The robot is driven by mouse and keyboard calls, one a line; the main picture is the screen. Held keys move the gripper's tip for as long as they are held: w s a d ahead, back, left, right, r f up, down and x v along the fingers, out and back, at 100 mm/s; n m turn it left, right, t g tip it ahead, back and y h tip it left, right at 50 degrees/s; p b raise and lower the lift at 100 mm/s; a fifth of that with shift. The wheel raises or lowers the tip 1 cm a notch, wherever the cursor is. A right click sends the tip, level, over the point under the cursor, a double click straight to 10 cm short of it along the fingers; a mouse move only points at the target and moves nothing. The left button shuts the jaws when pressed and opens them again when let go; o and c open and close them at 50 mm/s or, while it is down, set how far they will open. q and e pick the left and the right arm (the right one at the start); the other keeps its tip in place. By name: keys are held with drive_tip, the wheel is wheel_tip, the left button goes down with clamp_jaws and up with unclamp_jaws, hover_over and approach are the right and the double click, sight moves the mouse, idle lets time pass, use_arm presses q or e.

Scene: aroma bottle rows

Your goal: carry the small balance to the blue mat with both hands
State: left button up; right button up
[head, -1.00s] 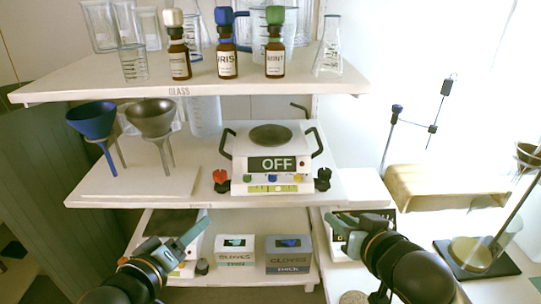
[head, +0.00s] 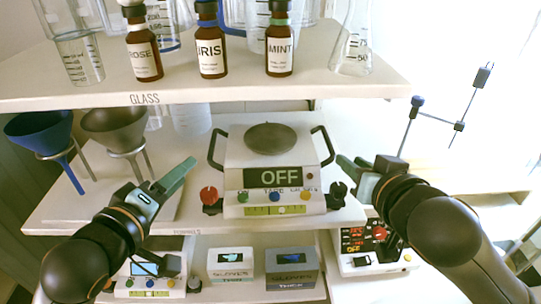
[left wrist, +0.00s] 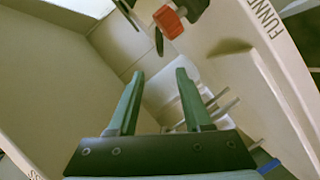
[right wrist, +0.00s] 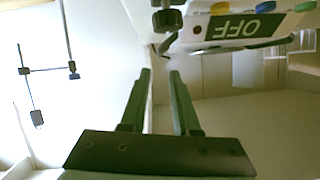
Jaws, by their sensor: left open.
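A white balance (head: 273,175) with a round dark pan, an OFF display and a black handle on each side stands on the middle shelf. Part of it shows upside down in the right wrist view (right wrist: 245,25). My left gripper (head: 180,172) is open and empty, left of the left handle (head: 217,149) and apart from it. My right gripper (head: 350,167) is open and empty, just right of the right handle (head: 323,147), with no contact visible. The left wrist view shows a red knob (left wrist: 168,20) beyond the open fingers (left wrist: 160,80). I see no blue mat.
Blue and grey funnels (head: 40,133) stand left on the middle shelf. Labelled brown bottles (head: 211,45) and glassware stand on the upper shelf above the balance. Below are glove boxes (head: 291,268), another small device (head: 150,285) and a device with a red display (head: 370,245).

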sight(211, 146)
use_arm(q)
drive_tip(key=x, duration=1.2)
drive_tip(key=shift+w+f, duration=0.15)
drive_tip(key=shift+w, duration=0.15)
use_arm(e)
drive_tip(key=x, duration=1.2)
drive_tip(key=shift+w+a+f, duration=0.1)
drive_tip(key=shift+w+f, duration=0.1)
drive_tip(key=shift+w, duration=0.1)
use_arm(q)
drive_tip(key=shift+c, duration=0.4)
use_arm(e)
drive_tip(key=shift+c, duration=0.4)
use_arm(q)
drive_tip(key=c, duration=0.4)
use_arm(e)
clamp_jaws()
use_arm(q)
clamp_jaws()
drive_tip(key=shift+f, duration=0.1)
drive_tip(key=shift+r, duration=0.3)
use_arm(e)
drive_tip(key=shift+r, duration=0.25)
